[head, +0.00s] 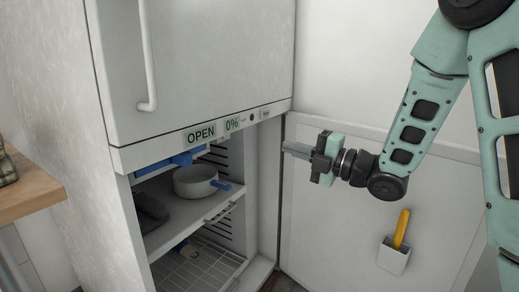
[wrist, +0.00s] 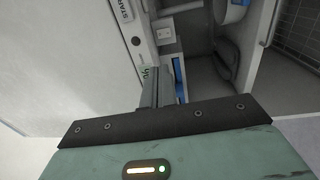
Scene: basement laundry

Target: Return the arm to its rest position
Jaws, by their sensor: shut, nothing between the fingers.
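My gripper (head: 297,150) is shut and empty. In the head view it points left, in front of the open lower door and just right of the cabinet opening. My arm reaches down to it from the upper right. In the wrist view the closed fingers (wrist: 160,92) point at the cabinet's label strip and open compartment. I cannot tell from these views whether the fingertips touch anything.
The white cabinet (head: 205,60) has its lower door (head: 340,215) open, with a holder (head: 393,256) on it. Inside, a pot (head: 195,182) stands on the upper shelf, above a wire rack (head: 195,270). A wooden tabletop (head: 28,190) is at left.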

